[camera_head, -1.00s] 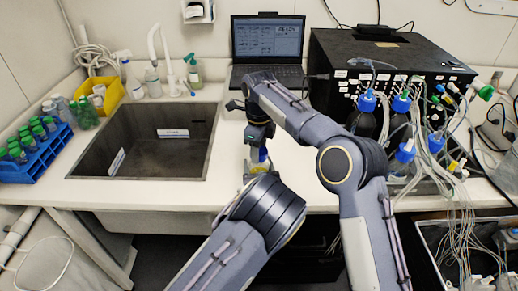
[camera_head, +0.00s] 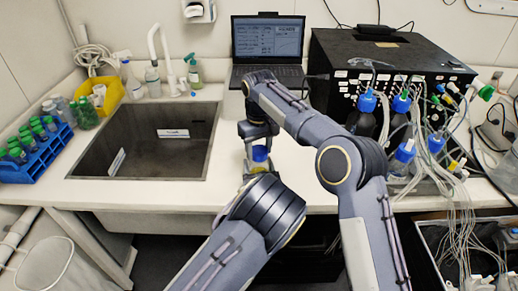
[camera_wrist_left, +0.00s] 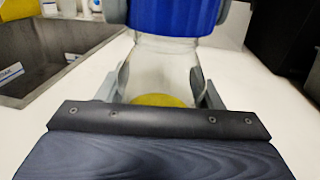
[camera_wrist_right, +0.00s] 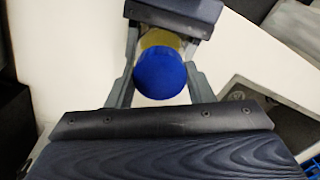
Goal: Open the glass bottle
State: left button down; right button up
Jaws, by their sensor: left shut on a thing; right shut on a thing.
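A clear glass bottle (camera_wrist_left: 160,62) with yellow contents stands upright over the counter, and its blue cap (camera_wrist_right: 160,72) is on its neck. In the head view the blue cap (camera_head: 260,153) shows beside my right wrist. My left gripper (camera_wrist_left: 160,84) is shut on the glass body, with one finger on each side. My right gripper (camera_wrist_right: 158,66) is shut on the cap from above; its grey fingertips flank the cap in the left wrist view. In the head view my left arm hides the lower bottle and left gripper. I cannot tell whether the cap is loosened.
A sink (camera_head: 140,150) lies left of the bottle, with a blue tube rack (camera_head: 35,152) beyond. A laptop (camera_head: 267,50) stands behind. Blue-capped bottles with tubing (camera_head: 400,135) and a black box (camera_head: 385,65) crowd the right. White counter is free around the bottle.

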jog(key=n, duration=2.5)
jog(key=shift+n, duration=0.4)
jog(key=shift+r, duration=0.2)
jog(key=shift+r, duration=1)
